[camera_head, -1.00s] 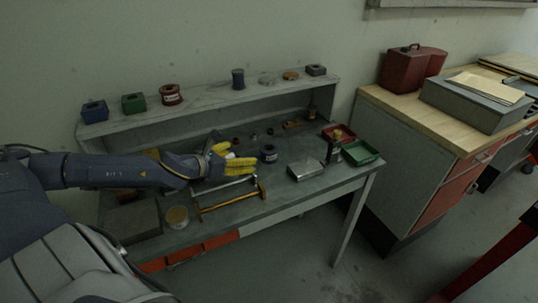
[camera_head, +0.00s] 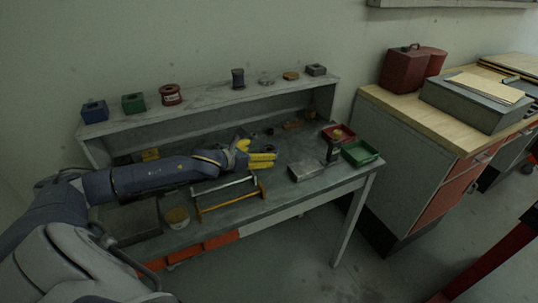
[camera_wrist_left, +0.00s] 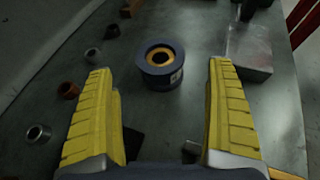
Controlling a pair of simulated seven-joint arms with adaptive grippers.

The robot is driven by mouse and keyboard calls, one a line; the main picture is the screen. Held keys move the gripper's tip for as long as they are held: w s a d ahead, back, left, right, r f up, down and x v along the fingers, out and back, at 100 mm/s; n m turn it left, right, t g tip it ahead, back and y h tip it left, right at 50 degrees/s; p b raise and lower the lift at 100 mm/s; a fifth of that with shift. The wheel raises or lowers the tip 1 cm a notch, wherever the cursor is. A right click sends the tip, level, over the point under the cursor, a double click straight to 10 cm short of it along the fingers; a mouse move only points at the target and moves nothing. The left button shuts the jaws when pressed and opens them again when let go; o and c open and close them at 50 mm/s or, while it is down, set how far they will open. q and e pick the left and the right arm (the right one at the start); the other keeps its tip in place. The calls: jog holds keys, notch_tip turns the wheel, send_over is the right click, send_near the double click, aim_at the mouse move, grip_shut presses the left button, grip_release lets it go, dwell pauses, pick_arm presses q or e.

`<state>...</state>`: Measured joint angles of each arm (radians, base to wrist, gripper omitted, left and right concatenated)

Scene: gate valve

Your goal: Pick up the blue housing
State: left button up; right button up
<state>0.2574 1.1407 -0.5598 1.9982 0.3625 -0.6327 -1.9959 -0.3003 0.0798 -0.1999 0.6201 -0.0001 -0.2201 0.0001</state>
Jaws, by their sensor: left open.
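The blue housing (camera_wrist_left: 160,68) is a short dark blue cylinder with an orange inner ring and a small pale label. It stands upright on the grey workbench (camera_head: 320,190). My left gripper (camera_head: 258,152) has yellow fingers and is over the bench. In the left wrist view, the open fingers of my left gripper (camera_wrist_left: 162,112) are spread wide. The housing is ahead of them, between their lines and apart from both, with nothing held. In the head view, the gripper mostly hides the housing. My right gripper is not in view.
A grey metal block (camera_wrist_left: 250,52) is right of the housing in the wrist view. Several small rings and nuts, one a steel ring (camera_wrist_left: 38,135), lie left. Red (camera_head: 338,134) and green (camera_head: 360,153) bins stand at right.

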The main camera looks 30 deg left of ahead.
aim_at(269, 149)
pick_arm(q)
jog(key=shift+x, duration=2.75)
jog(key=shift+r, duration=0.1)
jog(key=shift+c, duration=0.2)
jog(key=c, duration=1.7)
jog(key=shift+w+r, duration=0.1)
jog(key=shift+r, duration=0.05)
